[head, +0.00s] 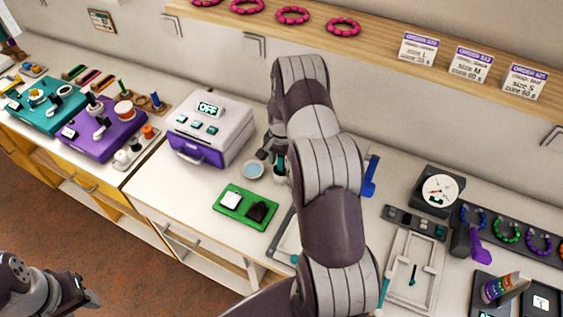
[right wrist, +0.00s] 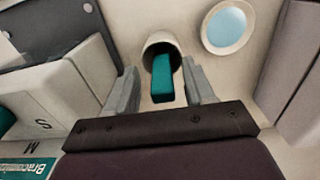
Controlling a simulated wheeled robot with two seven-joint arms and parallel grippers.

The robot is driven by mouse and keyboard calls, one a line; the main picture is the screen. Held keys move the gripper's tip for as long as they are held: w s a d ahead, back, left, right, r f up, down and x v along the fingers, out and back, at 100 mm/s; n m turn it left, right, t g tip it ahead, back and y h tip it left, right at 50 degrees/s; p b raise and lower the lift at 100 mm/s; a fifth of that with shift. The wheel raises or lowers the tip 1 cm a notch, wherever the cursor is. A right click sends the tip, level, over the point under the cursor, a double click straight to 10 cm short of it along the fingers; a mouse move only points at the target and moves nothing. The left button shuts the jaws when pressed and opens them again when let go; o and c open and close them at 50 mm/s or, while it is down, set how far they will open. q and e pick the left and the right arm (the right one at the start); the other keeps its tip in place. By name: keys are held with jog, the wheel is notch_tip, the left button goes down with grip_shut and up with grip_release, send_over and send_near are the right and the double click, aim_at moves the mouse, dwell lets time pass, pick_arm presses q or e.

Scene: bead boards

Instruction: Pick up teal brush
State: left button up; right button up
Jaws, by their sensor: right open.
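The teal brush (right wrist: 163,80) stands in a small round cup (right wrist: 152,47) in the right wrist view, its handle pointing towards the camera. My right gripper (right wrist: 161,90) is open, with one finger on each side of the brush handle and a gap on both sides. In the head view my right gripper (head: 272,152) is by the cup, and my arm hides much of that spot. The brush's lower end is hidden in the cup. My left gripper (head: 82,293) is at the lower left of the head view, away from the bench; its jaw opening is unclear.
A round dish with light blue inside (head: 253,170) sits close beside the cup. A white and purple oven-like box reading OFF (head: 212,128) stands to the left. A green tray (head: 229,211) lies in front. A blue upright item (head: 371,177) stands right of my arm.

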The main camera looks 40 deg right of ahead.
jog(key=shift+f, duration=0.45)
jog(key=shift+w+f, duration=0.2)
jog(key=shift+w, duration=0.05)
jog(key=shift+s+r, duration=0.1)
jog(key=shift+s, duration=0.05)
grip_shut()
jog(key=shift+r, duration=0.4)
notch_tip(320, 180, up, 9)
jog(key=shift+f+b, duration=0.15)
jog(key=shift+b, duration=1)
jog(key=shift+r, duration=0.25)
